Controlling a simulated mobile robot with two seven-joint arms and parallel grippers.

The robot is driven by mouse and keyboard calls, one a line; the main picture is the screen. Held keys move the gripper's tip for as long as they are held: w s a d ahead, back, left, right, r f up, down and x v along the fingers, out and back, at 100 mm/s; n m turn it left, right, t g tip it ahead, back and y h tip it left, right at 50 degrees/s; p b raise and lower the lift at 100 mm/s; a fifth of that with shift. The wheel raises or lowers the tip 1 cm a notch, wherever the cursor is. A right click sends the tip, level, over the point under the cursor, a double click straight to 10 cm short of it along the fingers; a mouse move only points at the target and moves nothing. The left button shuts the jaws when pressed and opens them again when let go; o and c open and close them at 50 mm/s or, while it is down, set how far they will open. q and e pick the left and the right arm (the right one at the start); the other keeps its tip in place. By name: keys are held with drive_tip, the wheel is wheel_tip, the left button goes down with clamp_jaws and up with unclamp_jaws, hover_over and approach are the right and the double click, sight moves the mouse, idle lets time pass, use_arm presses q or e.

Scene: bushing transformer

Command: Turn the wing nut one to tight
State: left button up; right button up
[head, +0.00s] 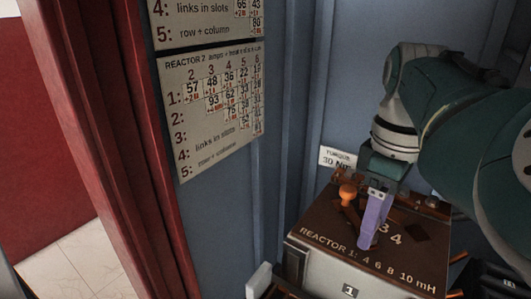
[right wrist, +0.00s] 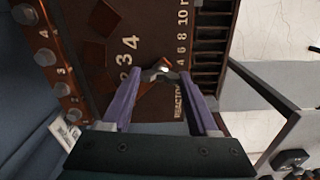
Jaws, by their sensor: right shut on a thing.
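The wing nut (right wrist: 162,70) is a small grey metal piece between my right gripper's fingertips in the right wrist view. It stands on the brown top panel near the printed digits. My right gripper (right wrist: 160,76) has purple fingers that close in on the wing nut from both sides. In the head view the right gripper (head: 366,244) points down onto the panel, and its fingers hide the wing nut there. The brown panel (head: 335,238) is printed "REACTOR 1: 4 6 8 10 mH". My left gripper is not in view.
An orange knob (head: 347,192) stands on the panel just left of my right gripper. A small torque sign (head: 338,159) reading 30 Nm is behind. A chart (head: 212,108) hangs on the blue wall. Several grey bolts (right wrist: 44,57) line the panel's edge in the wrist view.

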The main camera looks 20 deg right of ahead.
drive_tip(key=shift+r+m+p, duration=0.25)
drive_tip(key=shift+m+p, duration=0.15)
drive_tip(key=shift+p, duration=0.55)
drive_tip(key=m+p, duration=0.2)
drive_tip(key=shift+p, duration=0.4)
drive_tip(key=shift+m+p, duration=0.55)
drive_tip(key=shift+m, duration=0.45)
drive_tip(key=m+p, duration=0.1)
drive_tip(key=m, duration=0.4)
drive_tip(key=shift+f+p, duration=0.15)
drive_tip(key=shift+p, duration=0.15)
drive_tip(key=m, duration=0.3)
drive_tip(key=shift+m, duration=0.4)
drive_tip(key=shift+m+p, duration=0.35)
drive_tip(key=shift+m, duration=1.05)
drive_tip(key=o, duration=1.4)
